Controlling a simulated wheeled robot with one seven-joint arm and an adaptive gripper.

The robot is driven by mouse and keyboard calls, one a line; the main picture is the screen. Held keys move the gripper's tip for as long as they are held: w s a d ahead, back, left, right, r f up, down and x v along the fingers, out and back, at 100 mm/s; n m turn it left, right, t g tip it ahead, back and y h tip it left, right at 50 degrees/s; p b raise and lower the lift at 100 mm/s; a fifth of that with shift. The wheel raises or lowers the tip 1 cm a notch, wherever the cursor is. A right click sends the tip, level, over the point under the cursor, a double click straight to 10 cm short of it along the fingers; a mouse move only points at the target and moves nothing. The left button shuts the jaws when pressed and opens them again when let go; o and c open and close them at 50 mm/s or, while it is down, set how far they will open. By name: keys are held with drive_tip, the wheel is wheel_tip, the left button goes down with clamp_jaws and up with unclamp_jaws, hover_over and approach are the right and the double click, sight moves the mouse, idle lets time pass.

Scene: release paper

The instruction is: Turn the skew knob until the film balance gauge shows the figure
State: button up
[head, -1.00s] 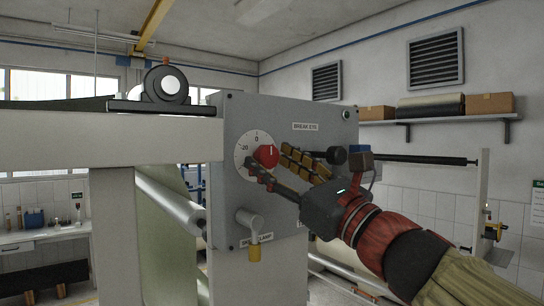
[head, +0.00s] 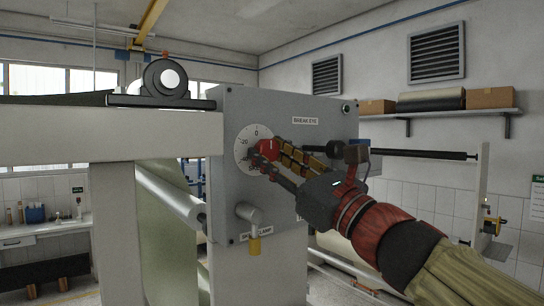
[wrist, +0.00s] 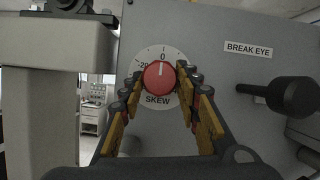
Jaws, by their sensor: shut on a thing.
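The red skew knob (head: 265,148) sits on a round white dial (head: 243,146) on the grey machine panel. It also shows in the wrist view (wrist: 159,72), above the word SKEW. Its white pointer line stands about upright, towards the 0 mark; a -20 mark lies to the left. The dial's right side is partly hidden by a finger. My gripper (wrist: 160,79) is shut on the knob, one finger on each side. In the head view my gripper (head: 272,154) reaches in from the lower right. I cannot make out a film balance gauge in either view.
A dark handle (wrist: 290,96) sticks out right of the dial, below the BREAK EYE label (wrist: 248,49). A clamp lever (head: 251,222) hangs below the dial. A pale beam and post (head: 115,140) stand left of the panel.

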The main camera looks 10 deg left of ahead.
drive_tip(key=shift+c, duration=1.1)
drive_tip(key=shift+n+g+y+b, duration=0.3)
drive_tip(key=shift+n+b, duration=0.15)
drive_tip(key=shift+n, duration=0.05)
drive_tip(key=n+g+b, duration=0.1)
drive_tip(key=n, duration=0.1)
drive_tip(key=n+b, duration=0.1)
drive_tip(key=n, duration=0.1)
drive_tip(key=shift+w+d+f+g+y+b, duration=0.15)
drive_tip(key=shift+g+y+b, duration=0.15)
drive_tip(key=shift+g+b, duration=0.1)
drive_tip(key=n+g+b, duration=0.1)
drive_tip(key=n, duration=0.2)
drive_tip(key=n+g+b, duration=0.1)
drive_tip(key=n, duration=0.2)
drive_tip(key=shift+w+r+g, duration=0.1)
drive_tip(key=shift+r+g, duration=0.1)
drive_tip(key=shift+g, duration=0.2)
drive_tip(key=n, duration=0.1)
drive_tip(key=n+g, duration=0.1)
drive_tip(key=n, duration=0.3)
drive_tip(key=shift+d+r+g, duration=0.1)
drive_tip(key=shift+r+g, duration=0.15)
drive_tip(key=shift+g, duration=0.15)
drive_tip(key=n+g+h+p, duration=0.1)
drive_tip(key=n+h, duration=0.1)
drive_tip(key=n, duration=0.3)
drive_tip(key=shift+r, duration=0.1)
drive_tip(key=shift+h, duration=0.3)
